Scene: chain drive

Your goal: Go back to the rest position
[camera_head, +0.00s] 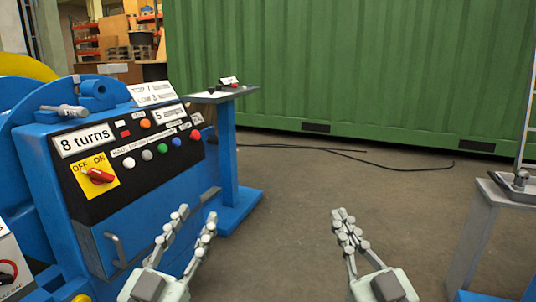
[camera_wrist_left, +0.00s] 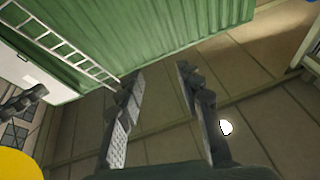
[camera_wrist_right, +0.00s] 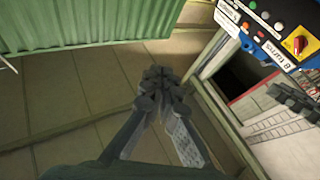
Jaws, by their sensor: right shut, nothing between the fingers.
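My left gripper (camera_head: 192,228) is in the lower middle of the head view, in front of the blue machine's right side. Its two fingers are apart with nothing between them, and the left wrist view shows the same open fingers (camera_wrist_left: 158,85). My right gripper (camera_head: 343,217) is to the right of it, over bare floor. Its fingertips are together with nothing held, as the right wrist view also shows (camera_wrist_right: 158,78). Both grippers point forward, clear of each other.
A blue machine (camera_head: 150,215) with a black control panel (camera_head: 135,150) stands at left. Behind it is a small blue-legged table (camera_head: 228,150). Another grey-topped stand (camera_head: 490,215) is at right. A green container (camera_head: 350,65) closes the back. A black cable (camera_head: 400,163) lies on the open floor.

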